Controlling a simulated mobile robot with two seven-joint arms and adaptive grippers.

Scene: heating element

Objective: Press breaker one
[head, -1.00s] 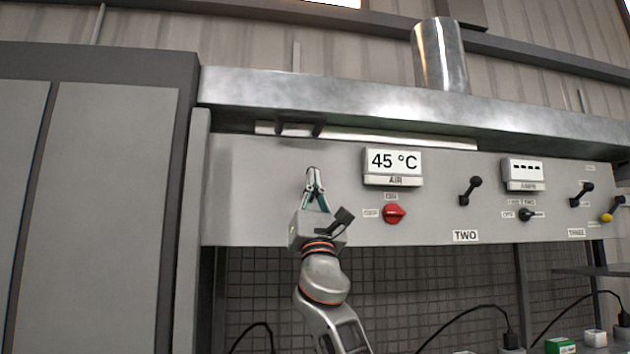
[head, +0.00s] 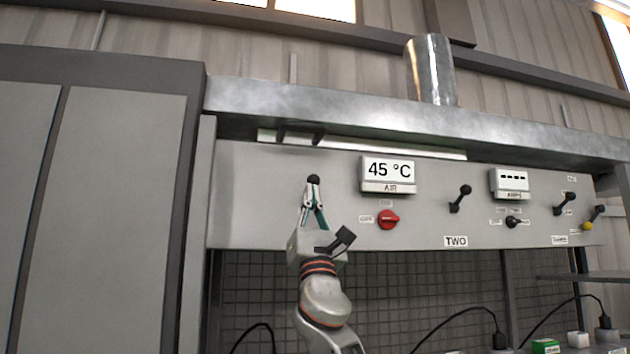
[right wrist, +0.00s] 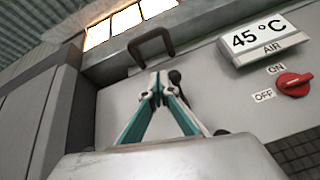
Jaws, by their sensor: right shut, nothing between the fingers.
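Breaker one is a lever with a round black knob (head: 313,180) on the left part of the grey panel. Its lower part is hidden behind my right gripper in the head view. My right gripper (head: 312,192) is shut and empty, pointing up, with its tips just below the knob. In the right wrist view the fingertips (right wrist: 160,88) meet beside the black knob (right wrist: 175,77), which shows just right of them. I cannot tell whether they touch. My left gripper is not in view.
A display reading 45 °C (head: 388,170) and a red knob (head: 388,219) sit right of the gripper. Breaker two's lever (head: 460,198) is farther right. A metal hood (head: 350,115) overhangs the panel, with a dark handle (right wrist: 150,45) under it. A grey cabinet (head: 120,220) stands left.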

